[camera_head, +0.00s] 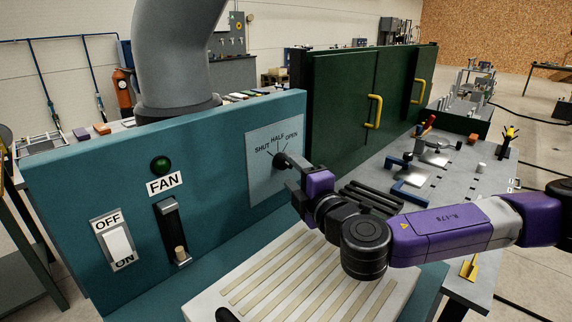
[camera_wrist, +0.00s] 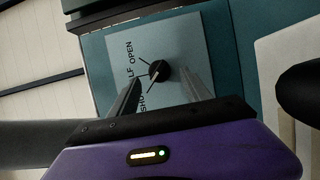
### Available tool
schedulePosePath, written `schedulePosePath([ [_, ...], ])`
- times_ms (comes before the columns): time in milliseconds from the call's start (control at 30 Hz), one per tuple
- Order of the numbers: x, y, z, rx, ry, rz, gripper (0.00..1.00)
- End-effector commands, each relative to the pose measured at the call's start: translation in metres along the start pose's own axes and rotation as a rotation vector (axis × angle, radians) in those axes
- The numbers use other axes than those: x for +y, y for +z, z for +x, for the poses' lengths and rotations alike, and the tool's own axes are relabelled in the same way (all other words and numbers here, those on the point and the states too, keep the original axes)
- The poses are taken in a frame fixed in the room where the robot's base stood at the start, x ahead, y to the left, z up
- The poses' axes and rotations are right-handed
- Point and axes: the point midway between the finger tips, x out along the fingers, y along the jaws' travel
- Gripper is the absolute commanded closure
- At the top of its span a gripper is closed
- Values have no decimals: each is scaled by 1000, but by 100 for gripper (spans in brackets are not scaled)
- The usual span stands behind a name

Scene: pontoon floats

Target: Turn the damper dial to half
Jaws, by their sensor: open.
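The damper dial (camera_head: 281,160) is a small black knob on a pale square plate (camera_head: 262,177) marked SHUT, HALF and OPEN, set in the teal panel. In the wrist view the dial (camera_wrist: 159,71) sits ahead of my fingers, between their lines. My gripper (camera_head: 292,174) is at the plate, close to the dial, with its fingers apart on either side of it in the wrist view (camera_wrist: 163,92). I cannot tell whether a finger touches the dial. The fingers partly hide the lettering in the wrist view, and the dial's pointer direction is unclear.
The teal panel (camera_head: 60,215) also carries a white OFF/ON switch (camera_head: 118,243), a green lamp (camera_head: 161,166) and a FAN slider (camera_head: 174,235). A slatted pale bed (camera_head: 290,285) lies below my arm. A dark green cabinet (camera_head: 340,100) with yellow handles stands behind to the right.

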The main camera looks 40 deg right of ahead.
Motion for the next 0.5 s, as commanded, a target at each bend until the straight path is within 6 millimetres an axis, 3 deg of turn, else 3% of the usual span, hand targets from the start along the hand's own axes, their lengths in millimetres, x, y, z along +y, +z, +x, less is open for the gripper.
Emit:
schedulePosePath([
  [200,1,0,27,0,0,-2,44],
  [500,0,0,35,-1,0,0,44],
])
